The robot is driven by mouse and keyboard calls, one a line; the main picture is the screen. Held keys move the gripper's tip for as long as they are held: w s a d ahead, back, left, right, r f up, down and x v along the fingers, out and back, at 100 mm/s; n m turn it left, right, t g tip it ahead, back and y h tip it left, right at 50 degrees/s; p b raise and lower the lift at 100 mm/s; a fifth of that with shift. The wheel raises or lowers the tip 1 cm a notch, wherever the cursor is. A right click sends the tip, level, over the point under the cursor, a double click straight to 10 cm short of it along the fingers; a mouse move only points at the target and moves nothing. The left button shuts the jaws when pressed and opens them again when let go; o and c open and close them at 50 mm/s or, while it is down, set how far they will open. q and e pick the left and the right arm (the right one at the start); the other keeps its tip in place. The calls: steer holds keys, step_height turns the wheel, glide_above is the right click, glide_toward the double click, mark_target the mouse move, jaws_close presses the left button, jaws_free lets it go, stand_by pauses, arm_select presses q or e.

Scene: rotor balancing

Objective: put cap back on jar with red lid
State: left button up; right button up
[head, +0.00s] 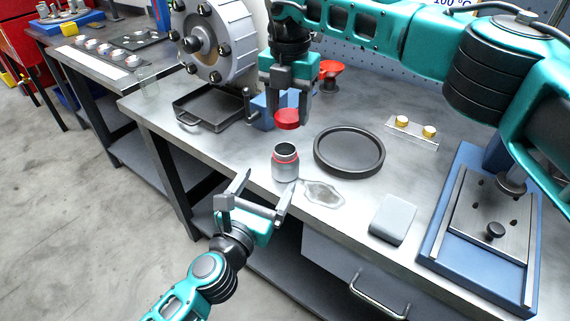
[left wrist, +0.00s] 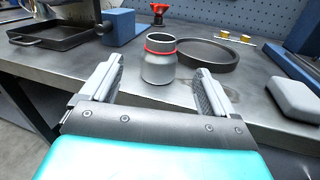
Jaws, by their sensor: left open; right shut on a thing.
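The jar (head: 285,164) stands upright and uncapped near the bench's front edge; it is grey with a red ring at its neck. It also shows in the left wrist view (left wrist: 159,62), beyond the fingers and between them. The red lid (head: 287,119) is held in my right gripper (head: 291,108), above and slightly behind the jar, apart from it. My right gripper is shut on the lid. My left gripper (head: 262,195) is open and empty, in front of the jar at the bench edge; its fingers (left wrist: 154,88) point toward the jar and do not touch it.
A round black tray (head: 349,168) lies right of the jar, with a wet-looking patch (head: 322,193) in front. A grey block (head: 392,219) and a blue press fixture (head: 440,248) stand further right. A black pan (head: 180,118) and a large rotor (head: 222,42) are at the left.

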mark_target(289, 148)
steer(key=shift+a+m, duration=0.35)
steer(key=shift+m, duration=0.35)
arm_select(q)
steer(key=shift+w+d+n, duration=0.1)
steer(key=shift+w+n, duration=0.1)
steer(key=shift+n, duration=0.3)
steer(key=x, duration=1.2)
steer(key=shift+f, duration=0.1)
steer(key=shift+c, duration=0.3)
steer(key=c, duration=1.5)
arm_select(e)
steer(key=shift+f, duration=2.5)
steer(key=shift+f, duration=0.9)
